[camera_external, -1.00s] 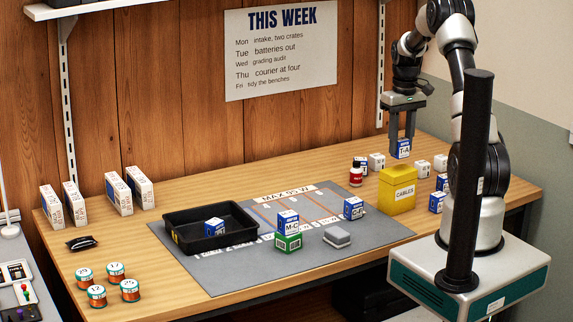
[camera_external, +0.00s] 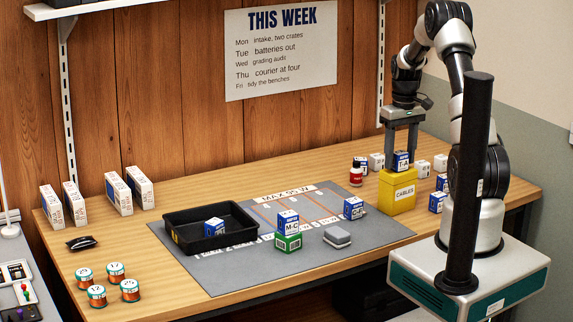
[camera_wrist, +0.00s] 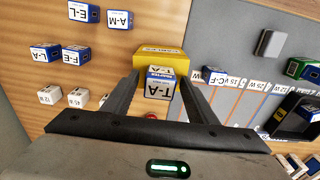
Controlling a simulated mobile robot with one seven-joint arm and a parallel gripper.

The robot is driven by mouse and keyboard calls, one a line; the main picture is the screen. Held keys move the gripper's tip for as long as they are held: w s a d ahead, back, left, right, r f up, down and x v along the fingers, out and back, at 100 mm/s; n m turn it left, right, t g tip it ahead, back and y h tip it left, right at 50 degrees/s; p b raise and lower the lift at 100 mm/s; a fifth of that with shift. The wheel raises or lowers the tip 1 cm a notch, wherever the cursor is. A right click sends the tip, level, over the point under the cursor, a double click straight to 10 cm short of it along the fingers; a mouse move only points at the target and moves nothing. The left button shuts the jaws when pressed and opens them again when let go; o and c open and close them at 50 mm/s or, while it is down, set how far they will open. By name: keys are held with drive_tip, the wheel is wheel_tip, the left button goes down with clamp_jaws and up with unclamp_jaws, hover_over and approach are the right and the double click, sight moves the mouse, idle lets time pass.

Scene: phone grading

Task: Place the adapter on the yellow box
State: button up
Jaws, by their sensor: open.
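The adapter (camera_external: 401,162) is a small blue and white box marked T-A. It rests on top of the yellow box (camera_external: 398,193), which is labelled CABLES. In the wrist view the adapter (camera_wrist: 160,86) shows between my fingers, with the yellow box (camera_wrist: 168,58) under and beyond it. My gripper (camera_external: 401,150) points down over the yellow box with its fingers open on either side of the adapter. In the wrist view a gap shows between the adapter and the right finger; the left gap is narrower.
A grey mat (camera_external: 225,277) with a black tray (camera_external: 248,237) lies further left.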

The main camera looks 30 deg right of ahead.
sight(401, 153)
drive_tip(key=shift+r, duration=0.15)
wheel_tip(401, 153, up, 12)
drive_tip(key=p, duration=0.1)
drive_tip(key=shift+s, duration=0.2)
